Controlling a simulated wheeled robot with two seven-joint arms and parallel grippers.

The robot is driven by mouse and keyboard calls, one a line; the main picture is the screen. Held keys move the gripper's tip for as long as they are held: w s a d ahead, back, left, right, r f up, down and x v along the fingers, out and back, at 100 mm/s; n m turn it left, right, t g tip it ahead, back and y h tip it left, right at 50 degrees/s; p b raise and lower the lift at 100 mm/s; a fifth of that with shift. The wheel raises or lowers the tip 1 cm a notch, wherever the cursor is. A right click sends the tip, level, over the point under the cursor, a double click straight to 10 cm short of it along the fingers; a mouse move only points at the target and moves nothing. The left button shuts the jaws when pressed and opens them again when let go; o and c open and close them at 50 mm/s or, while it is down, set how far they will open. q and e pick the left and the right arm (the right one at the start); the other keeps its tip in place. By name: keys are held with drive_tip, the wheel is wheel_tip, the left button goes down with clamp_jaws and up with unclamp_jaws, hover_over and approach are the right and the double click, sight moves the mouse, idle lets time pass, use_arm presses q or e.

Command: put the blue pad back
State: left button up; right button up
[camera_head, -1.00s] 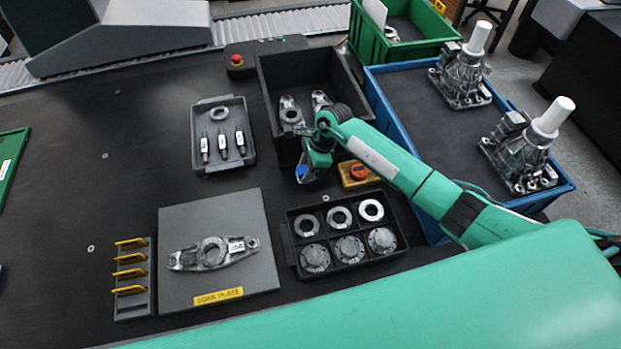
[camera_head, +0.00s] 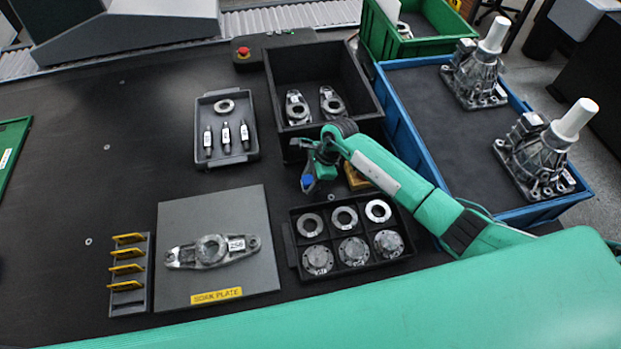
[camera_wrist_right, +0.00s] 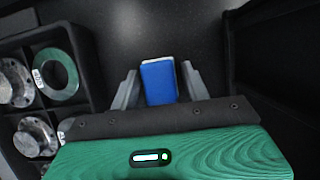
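The blue pad (camera_head: 307,182) is a small block with a pale edge, between the fingers of my right gripper (camera_head: 312,181). In the right wrist view the pad (camera_wrist_right: 159,82) sits between the two grey fingers (camera_wrist_right: 159,88), which press on its sides. The gripper is above the dark table, between the black bin (camera_head: 357,128) and the six-pocket black tray (camera_head: 292,246). The pad looks clear of the table. My left gripper is not in view.
The grey soak plate (camera_head: 185,290) bears a metal link (camera_head: 212,251). Left of it stands a rack with yellow tabs (camera_head: 127,268). A grey tray (camera_head: 227,100) holds a ring and pins. A yellow block (camera_head: 356,177) is partly behind my arm. A blue crate (camera_head: 400,115) holds castings.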

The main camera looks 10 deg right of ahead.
drive_tip(key=shift+o, duration=0.7)
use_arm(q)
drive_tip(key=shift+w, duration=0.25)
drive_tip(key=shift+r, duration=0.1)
use_arm(e)
drive_tip(key=shift+r, duration=0.15)
drive_tip(key=shift+r, duration=0.15)
drive_tip(key=v, duration=0.6)
drive_tip(key=shift+d+b, duration=0.2)
drive_tip(key=shift+b, duration=0.2)
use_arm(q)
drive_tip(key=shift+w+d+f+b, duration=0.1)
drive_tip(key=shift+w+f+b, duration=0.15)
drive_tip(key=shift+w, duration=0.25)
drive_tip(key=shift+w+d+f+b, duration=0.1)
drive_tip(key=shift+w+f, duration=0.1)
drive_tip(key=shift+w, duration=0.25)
use_arm(e)
drive_tip(key=shift+v, duration=2.9)
